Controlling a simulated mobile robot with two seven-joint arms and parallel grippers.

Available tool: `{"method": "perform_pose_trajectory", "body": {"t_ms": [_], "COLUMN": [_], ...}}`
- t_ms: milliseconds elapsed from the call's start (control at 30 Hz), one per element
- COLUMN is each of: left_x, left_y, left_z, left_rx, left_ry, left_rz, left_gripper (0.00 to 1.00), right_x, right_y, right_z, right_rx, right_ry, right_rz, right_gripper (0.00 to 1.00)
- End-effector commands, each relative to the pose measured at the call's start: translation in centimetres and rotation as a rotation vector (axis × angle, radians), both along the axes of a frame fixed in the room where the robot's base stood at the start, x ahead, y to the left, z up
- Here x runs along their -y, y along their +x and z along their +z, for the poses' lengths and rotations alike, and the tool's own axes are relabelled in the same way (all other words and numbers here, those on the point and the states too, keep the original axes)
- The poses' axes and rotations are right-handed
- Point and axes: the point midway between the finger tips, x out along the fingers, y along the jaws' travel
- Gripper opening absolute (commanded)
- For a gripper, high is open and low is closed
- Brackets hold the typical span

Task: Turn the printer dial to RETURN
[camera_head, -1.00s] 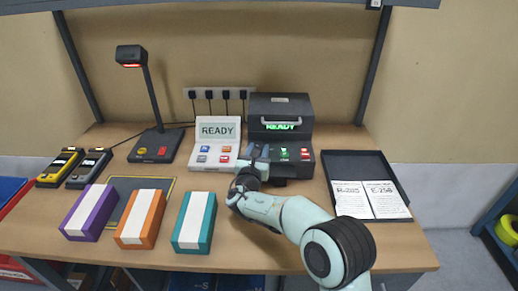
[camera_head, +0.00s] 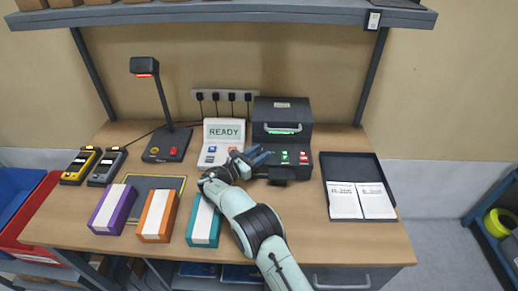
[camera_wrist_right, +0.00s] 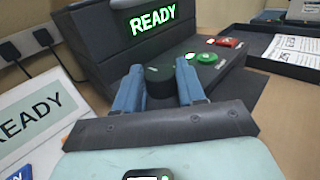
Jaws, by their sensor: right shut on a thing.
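The printer (camera_head: 283,108) is a dark box with a handle at the back of the table. Its green screen reads READY in the right wrist view (camera_wrist_right: 152,19). The printer dial (camera_wrist_right: 159,74) is a dark round knob on the printer's front. My right gripper (camera_wrist_right: 158,88) has its two blue fingers on either side of the dial, shut on it. In the head view my right gripper (camera_head: 264,157) is at the printer's front left, and the dial is hard to make out there. The dial's markings are not readable. My left gripper is not in view.
Green and red buttons (camera_head: 304,157) sit right of the dial. A white console (camera_head: 224,132) reading READY stands left of the printer. Purple (camera_head: 113,209), orange (camera_head: 158,216) and teal (camera_head: 204,222) boxes lie in front. A black tray (camera_head: 352,169) with papers is at right.

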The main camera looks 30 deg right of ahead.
Motion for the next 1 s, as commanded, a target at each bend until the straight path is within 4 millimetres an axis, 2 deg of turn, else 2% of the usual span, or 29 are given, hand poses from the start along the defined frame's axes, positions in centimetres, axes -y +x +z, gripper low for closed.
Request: {"method": "perform_pose_trajectory", "body": {"t_ms": [33, 433, 467, 500, 533, 833, 1000], "left_x": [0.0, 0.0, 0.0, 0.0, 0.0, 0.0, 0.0], "left_y": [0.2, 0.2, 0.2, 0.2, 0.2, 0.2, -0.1], "left_z": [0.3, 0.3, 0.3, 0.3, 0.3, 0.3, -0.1], "left_rx": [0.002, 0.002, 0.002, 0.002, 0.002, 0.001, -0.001], "left_ry": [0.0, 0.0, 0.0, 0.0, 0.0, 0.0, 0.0], "left_rz": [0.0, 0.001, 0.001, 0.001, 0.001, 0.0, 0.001], "left_gripper": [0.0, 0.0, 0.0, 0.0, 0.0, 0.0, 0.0], "right_x": [0.0, 0.1, 0.1, 0.1, 0.1, -0.1, -2.0], "right_y": [0.2, 0.1, 0.1, 0.1, 0.1, 0.0, -0.4], "right_z": [0.5, 0.3, 0.3, 0.3, 0.3, 0.1, 0.0], "right_rx": [0.006, 0.007, 0.007, 0.007, 0.007, 0.004, 0.004], "right_ry": [-0.005, -0.005, -0.005, -0.005, -0.005, -0.003, -0.003], "right_rz": [-0.001, -0.008, -0.008, -0.008, -0.008, -0.007, -0.005], "right_gripper": [0.09, 0.09, 0.46, 0.59, 0.64, 0.64, 0.64]}}
